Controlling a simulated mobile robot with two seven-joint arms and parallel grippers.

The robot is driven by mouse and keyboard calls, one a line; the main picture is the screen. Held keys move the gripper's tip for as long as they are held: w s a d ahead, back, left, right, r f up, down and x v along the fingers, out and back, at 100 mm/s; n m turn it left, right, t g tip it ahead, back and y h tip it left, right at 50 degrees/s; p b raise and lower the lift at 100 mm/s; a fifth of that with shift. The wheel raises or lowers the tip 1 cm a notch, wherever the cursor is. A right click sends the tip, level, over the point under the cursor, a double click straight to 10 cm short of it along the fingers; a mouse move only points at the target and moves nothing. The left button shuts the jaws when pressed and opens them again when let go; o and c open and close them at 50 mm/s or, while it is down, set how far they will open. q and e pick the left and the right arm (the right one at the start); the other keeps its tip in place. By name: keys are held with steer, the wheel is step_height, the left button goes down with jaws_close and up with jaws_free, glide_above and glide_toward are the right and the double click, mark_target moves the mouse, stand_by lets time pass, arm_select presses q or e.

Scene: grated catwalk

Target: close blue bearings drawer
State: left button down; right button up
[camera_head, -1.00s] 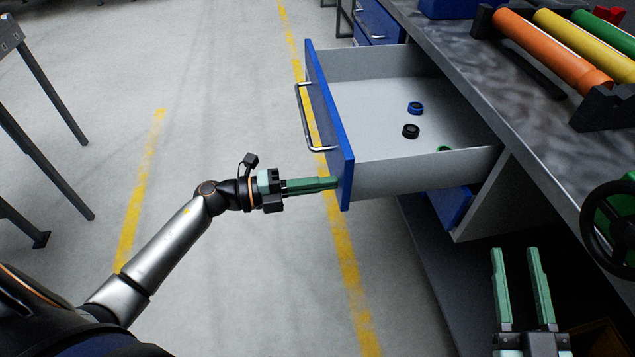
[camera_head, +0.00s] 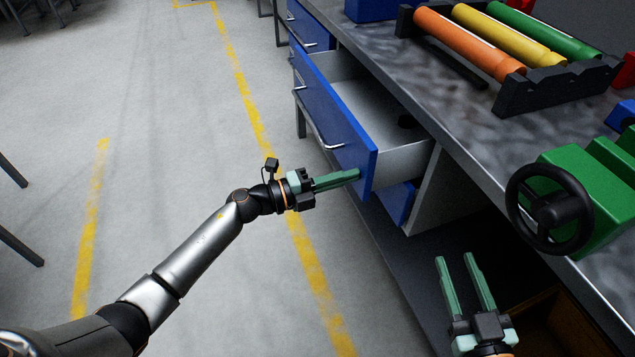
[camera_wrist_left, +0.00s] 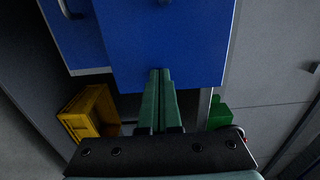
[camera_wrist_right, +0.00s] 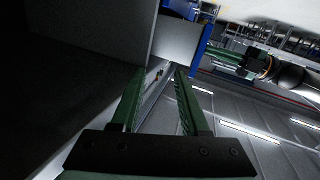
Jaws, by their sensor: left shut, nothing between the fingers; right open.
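The blue-fronted drawer (camera_head: 330,112) sticks partway out of the workbench in the head view, its grey inside partly visible with one dark round part (camera_head: 406,121) in it. Its metal handle (camera_head: 322,130) is on the outer face. My left gripper (camera_head: 356,176) is shut and empty, its fingertips at the near lower end of the blue front. In the left wrist view the blue front (camera_wrist_left: 190,45) fills the upper middle, with the fingertips at its lower edge. My right gripper (camera_head: 455,258) is open and empty, below the bench edge at the lower right.
The benchtop (camera_head: 450,100) holds a rack of orange, yellow and green rolls (camera_head: 470,42) and a green vise-like machine with a black handwheel (camera_head: 549,208). Another blue drawer front (camera_head: 398,203) lies below. A yellow bin (camera_wrist_left: 92,112) shows in the left wrist view.

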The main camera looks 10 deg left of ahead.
mark_target(400, 161)
arm_select(q)
steer(key=b+x, duration=0.2)
steer(key=x, duration=0.6)
steer(key=shift+w+d+f, duration=0.1)
steer(key=shift+w+d, duration=0.1)
steer(key=b+x, duration=0.1)
steer(key=x, duration=0.3)
steer(key=shift+s, duration=0.1)
steer(key=shift+r, duration=0.35)
arm_select(e)
steer(key=s+a+r+n+t+y, duration=0.1)
steer(key=s+r+n+t+y, duration=0.1)
steer(key=r, duration=0.7)
steer(key=s+a+r+n+t+y, duration=0.1)
steer(key=s+r+n+t+y, duration=0.2)
steer(key=s+r+n+y, duration=0.2)
step_height(400, 161, up, 5)
steer(key=y, duration=0.3)
steer(key=shift+a+n, duration=0.15)
steer(key=shift+n, duration=0.25)
